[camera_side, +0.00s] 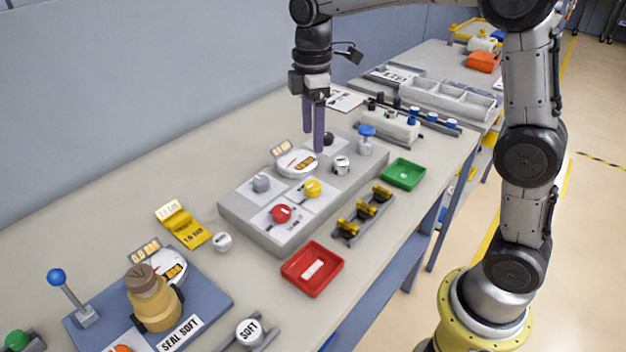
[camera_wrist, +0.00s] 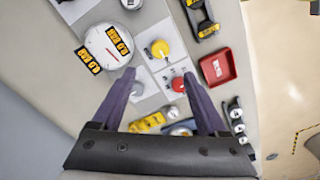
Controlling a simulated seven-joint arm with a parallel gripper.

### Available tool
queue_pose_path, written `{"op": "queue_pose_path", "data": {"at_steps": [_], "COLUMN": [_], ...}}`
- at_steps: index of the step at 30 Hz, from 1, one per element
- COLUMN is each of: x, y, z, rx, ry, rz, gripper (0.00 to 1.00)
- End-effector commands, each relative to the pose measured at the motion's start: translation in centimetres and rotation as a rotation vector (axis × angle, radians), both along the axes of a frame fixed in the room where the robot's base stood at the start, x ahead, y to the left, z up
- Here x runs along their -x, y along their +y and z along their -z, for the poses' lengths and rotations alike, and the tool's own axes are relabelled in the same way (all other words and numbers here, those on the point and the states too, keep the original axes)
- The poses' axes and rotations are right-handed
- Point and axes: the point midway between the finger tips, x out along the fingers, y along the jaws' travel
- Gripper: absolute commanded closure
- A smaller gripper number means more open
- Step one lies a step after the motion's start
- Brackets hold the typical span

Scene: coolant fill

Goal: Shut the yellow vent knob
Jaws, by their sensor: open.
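The yellow vent knob (camera_side: 312,188) sits on a white plate of the grey control panel (camera_side: 293,241), behind and to the right of the red knob (camera_side: 281,213). In the wrist view the yellow knob (camera_wrist: 160,48) shows beyond the fingertips, near the red knob (camera_wrist: 178,84). My gripper (camera_side: 313,142) is open and empty, pointing down above the far part of the panel, apart from the yellow knob. It also shows in the wrist view (camera_wrist: 159,78), with its two purple fingers spread.
A round gauge (camera_side: 297,163) and a grey knob (camera_side: 261,183) are on the panel. A blue-topped valve (camera_side: 367,136) stands at its far right. A red tray (camera_side: 312,268), a green tray (camera_side: 404,173) and a rack of black-and-yellow parts (camera_side: 364,212) lie in front.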

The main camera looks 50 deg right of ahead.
Motion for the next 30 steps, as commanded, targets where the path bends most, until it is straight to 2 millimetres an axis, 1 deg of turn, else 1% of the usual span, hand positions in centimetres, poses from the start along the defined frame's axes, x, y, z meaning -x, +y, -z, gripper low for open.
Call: {"op": "queue_pose_path", "data": {"at_steps": [12,18,21,24,30], "x": [0.2,0.1,0.1,0.1,0.1], "y": [0.0,0.0,0.0,0.0,0.0], "z": [7.9,11.0,12.0,12.6,12.8], "rx": [0.0,0.0,0.001,-0.001,0.0], "ry": [0.005,0.004,0.003,0.001,0.0], "rz": [0.001,0.001,0.001,0.001,0.001], "gripper": [0.23,0.23,0.23,0.23,0.23]}}
